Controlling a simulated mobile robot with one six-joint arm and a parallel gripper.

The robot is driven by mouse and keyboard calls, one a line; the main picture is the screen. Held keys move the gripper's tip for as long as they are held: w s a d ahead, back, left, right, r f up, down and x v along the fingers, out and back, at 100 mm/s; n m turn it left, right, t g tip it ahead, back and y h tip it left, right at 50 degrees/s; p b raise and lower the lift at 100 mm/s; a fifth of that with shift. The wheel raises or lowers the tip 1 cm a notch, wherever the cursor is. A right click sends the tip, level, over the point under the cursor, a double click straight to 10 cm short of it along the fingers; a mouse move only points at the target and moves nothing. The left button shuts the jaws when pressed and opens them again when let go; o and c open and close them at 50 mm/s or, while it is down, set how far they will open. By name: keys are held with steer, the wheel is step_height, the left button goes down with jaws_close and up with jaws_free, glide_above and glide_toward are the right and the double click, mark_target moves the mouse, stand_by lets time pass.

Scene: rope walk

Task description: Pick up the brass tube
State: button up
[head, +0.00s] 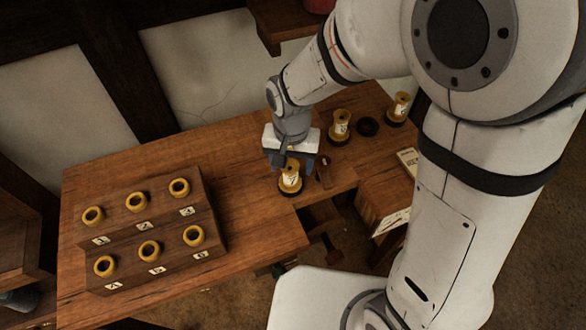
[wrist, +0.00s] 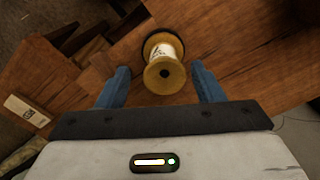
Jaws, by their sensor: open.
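A brass tube (head: 290,177) with a white, dark-marked label stands upright on a dark round base on the wooden bench. It also shows from above in the wrist view (wrist: 163,70), with a dark hole in its flanged top. My gripper (head: 293,160) is open directly over this tube. In the wrist view its two blue fingers (wrist: 160,72) lie either side of the tube, with a gap on each side. The tube's top is partly hidden by my gripper in the head view.
Two similar brass tubes (head: 339,124) (head: 400,106) stand at the back right, with an empty dark round base (head: 367,127) between them. A stepped wooden rack (head: 150,235) with several brass rings stands at left. Bare bench lies between rack and gripper.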

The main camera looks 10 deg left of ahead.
mark_target(290, 181)
steer(key=f, duration=0.4)
steer(key=shift+w+a+f+p, duration=0.25)
steer(key=shift+w+f+p, duration=0.1)
steer(key=shift+f, duration=0.05)
steer(key=c, duration=1.1)
